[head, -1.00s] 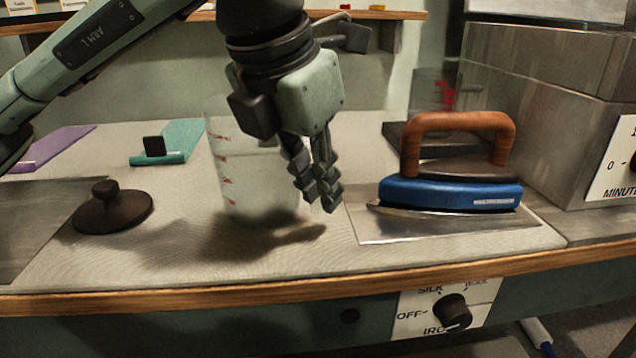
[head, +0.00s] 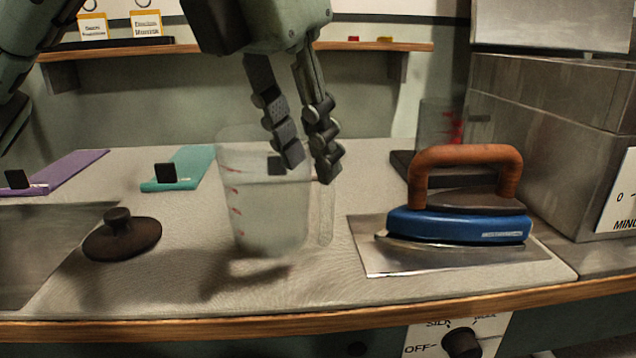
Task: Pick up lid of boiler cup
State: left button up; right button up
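The dark brown lid (head: 122,238) with a round knob lies on the cloth-covered table at the left, beside a metal plate. A clear measuring cup (head: 262,215) with red marks stands upright near the middle, with a handle (head: 326,218) on its right side. My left gripper (head: 309,170) points down at the cup's upper right, above the handle. The gripper is well to the right of the lid. My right gripper is not in view.
A blue iron (head: 455,222) with a wooden handle rests on a metal plate (head: 375,255) at the right. A steel box (head: 550,130) stands behind it. Teal (head: 190,165) and purple (head: 75,170) pieces lie at the back left. Cloth between lid and cup is clear.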

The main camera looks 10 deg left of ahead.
aim_at(122, 236)
jog(key=u, duration=1.25)
